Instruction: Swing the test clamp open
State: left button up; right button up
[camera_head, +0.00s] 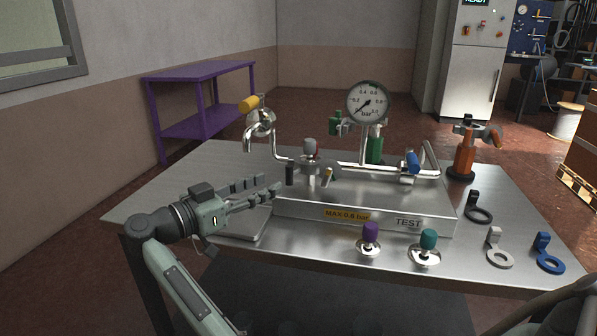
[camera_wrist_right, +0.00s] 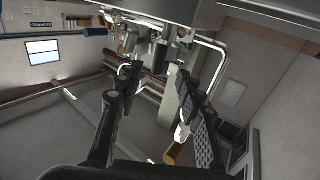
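No part is plainly marked as the test clamp. A fitting (camera_head: 310,150) with a grey knob stands at the rig's left, with a small black handle (camera_head: 290,175) and a yellow-tipped one (camera_head: 327,175) beside it.
A tap with a yellow handle (camera_head: 249,103) stands behind the gripper. A pressure gauge (camera_head: 368,102) and blue lever (camera_head: 412,162) are on the rig. Purple (camera_head: 370,233) and teal (camera_head: 428,239) knobs stand in front. Ringed pieces and an orange stand-mounted tool (camera_head: 465,152) are at right.

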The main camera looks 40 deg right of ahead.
aim_at(289, 174)
jog(key=d, duration=0.5)
jog(key=w+d, duration=0.1)
jog(key=d, duration=0.1)
jog(key=shift+d, duration=0.3)
